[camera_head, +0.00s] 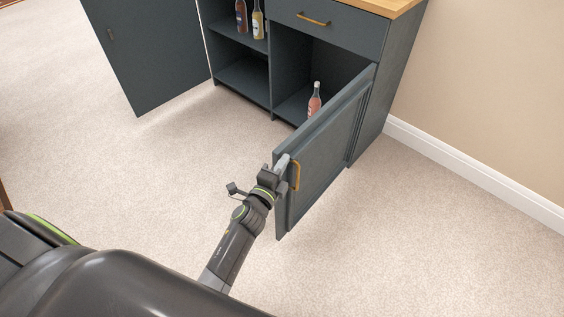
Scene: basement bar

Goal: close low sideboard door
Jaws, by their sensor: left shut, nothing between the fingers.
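The low sideboard (381,99) is dark blue-grey with a wooden top. Its right door (327,147) stands wide open, swung out toward me, with a brass handle (296,175) on its outer face. Its left door (150,50) also stands open, with a small handle near its edge. My left gripper (283,162) is shut and empty at the free edge of the right door, close beside the handle. I cannot tell whether its fingertips touch the door. My right gripper is not in view.
A pink bottle (314,101) stands in the right compartment. Two bottles, one dark (241,16) and one yellowish (258,22), stand on the upper shelf. A drawer (328,27) above is shut. A wall with white baseboard (470,170) is at right. The carpet around is clear.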

